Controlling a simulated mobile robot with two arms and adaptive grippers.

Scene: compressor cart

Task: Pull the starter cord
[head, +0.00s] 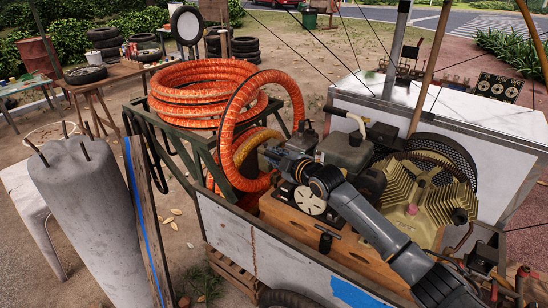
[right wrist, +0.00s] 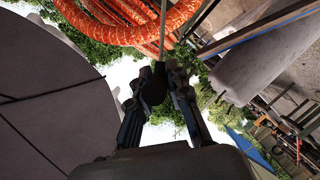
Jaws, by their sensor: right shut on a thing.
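My right gripper (head: 270,153) reaches in from the lower right in the head view, over the cart beside the engine (head: 348,150). In the right wrist view the gripper (right wrist: 162,80) is shut on a small dark handle (right wrist: 154,88). A thin grey cord (right wrist: 163,30) runs from the handle to the top of that view, past orange hose. The cord cannot be made out in the head view, and the gripper and arm partly hide the engine's near side. My left gripper is not in view.
Coiled orange hose (head: 180,95) lies on a rack left of the gripper, with a loop hanging close to it. A finned compressor (head: 430,190) stands right of my arm. The white cart side (head: 230,235) is in front. A concrete post (head: 85,210) stands left.

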